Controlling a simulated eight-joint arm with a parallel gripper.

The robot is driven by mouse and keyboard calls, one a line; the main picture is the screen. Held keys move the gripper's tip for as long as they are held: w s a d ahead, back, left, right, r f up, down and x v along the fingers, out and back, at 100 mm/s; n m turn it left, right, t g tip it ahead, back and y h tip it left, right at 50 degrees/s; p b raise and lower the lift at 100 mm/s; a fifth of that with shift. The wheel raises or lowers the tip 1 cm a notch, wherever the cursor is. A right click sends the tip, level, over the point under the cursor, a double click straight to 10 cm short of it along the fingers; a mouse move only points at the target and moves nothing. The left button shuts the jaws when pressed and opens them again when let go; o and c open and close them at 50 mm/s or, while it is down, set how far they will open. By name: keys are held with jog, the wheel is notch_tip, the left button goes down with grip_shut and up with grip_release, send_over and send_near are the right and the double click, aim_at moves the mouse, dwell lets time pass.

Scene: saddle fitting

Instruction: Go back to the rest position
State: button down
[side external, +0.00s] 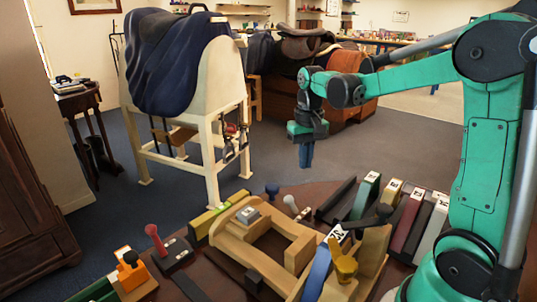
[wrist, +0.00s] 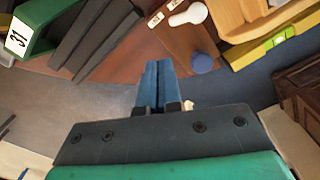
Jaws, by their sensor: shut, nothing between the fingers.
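My gripper (side external: 306,154) hangs from my teal arm above the floor, beyond the far edge of the bench, with its blue fingers pointing down. In the wrist view my gripper (wrist: 157,72) shows its two blue fingers pressed together with nothing between them. It is clear of the things on the bench.
The brown workbench (side external: 215,265) holds a wooden frame (side external: 262,240), a yellow level (side external: 210,217), a red-handled tool (side external: 155,238) and several numbered coloured blocks (side external: 408,215). Blue-grey floor (side external: 390,128) lies open behind.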

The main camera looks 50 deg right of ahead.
jog(key=shift+r, duration=0.25)
jog(key=shift+a, duration=0.1)
jog(key=s+a+n+t, duration=0.2)
jog(key=a+n+t, duration=0.1)
jog(key=a, duration=0.3)
jog(key=s+a+n+t, duration=0.2)
jog(key=a+n+t, duration=0.1)
jog(key=a, duration=0.4)
jog(key=shift+s+r+t, duration=0.4)
jog(key=shift+t, duration=0.2)
